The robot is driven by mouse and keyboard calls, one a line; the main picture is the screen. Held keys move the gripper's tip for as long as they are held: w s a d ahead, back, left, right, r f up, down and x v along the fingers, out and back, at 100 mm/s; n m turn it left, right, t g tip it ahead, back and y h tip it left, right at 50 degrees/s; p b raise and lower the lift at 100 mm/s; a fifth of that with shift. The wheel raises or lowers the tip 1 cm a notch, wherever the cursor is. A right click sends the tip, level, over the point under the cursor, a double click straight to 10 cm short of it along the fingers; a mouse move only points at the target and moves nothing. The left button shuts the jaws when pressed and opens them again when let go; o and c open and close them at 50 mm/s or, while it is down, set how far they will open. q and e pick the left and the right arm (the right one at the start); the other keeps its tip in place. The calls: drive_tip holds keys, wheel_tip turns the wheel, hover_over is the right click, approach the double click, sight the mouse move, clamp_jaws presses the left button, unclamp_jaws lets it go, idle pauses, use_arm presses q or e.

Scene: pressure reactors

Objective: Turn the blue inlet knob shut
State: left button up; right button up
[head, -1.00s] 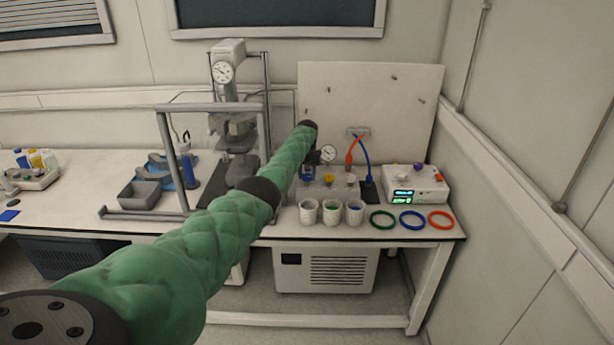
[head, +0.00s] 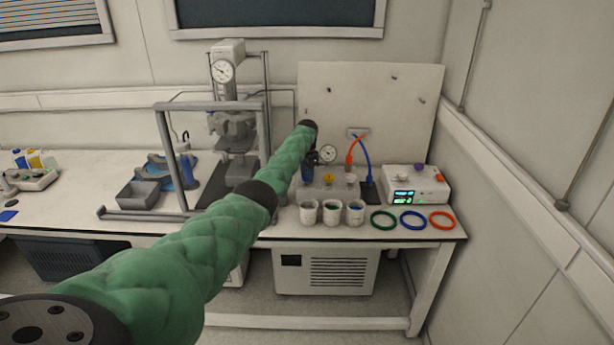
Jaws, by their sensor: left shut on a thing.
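My left arm in its green sleeve reaches from the lower left to the reactor block (head: 340,187) on the bench. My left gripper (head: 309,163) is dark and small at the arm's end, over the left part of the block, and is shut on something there. A blue piece (head: 307,175) shows right under the gripper, apparently the blue inlet knob; the gripper and wrist cover most of it. A yellow knob (head: 328,179) and a whitish knob (head: 350,179) stand to its right, untouched. My right gripper is out of view.
Three white cups (head: 331,212) stand in front of the block. Green, blue and orange rings (head: 412,220) lie to their right. A white control box (head: 416,185) stands at the right. A metal press frame (head: 165,150) stands left of my arm. Red and blue hoses (head: 366,170) rise behind.

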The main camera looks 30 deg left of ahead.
use_arm(q)
drive_tip(key=shift+w+r+m, duration=0.1)
drive_tip(key=shift+r+m, duration=0.15)
drive_tip(key=shift+m, duration=0.25)
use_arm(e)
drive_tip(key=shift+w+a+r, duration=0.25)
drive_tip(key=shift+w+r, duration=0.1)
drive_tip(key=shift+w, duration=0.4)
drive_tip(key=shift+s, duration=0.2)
use_arm(q)
drive_tip(key=o, duration=0.8)
drive_tip(key=shift+o, duration=0.8)
drive_tip(key=shift+f, duration=0.1)
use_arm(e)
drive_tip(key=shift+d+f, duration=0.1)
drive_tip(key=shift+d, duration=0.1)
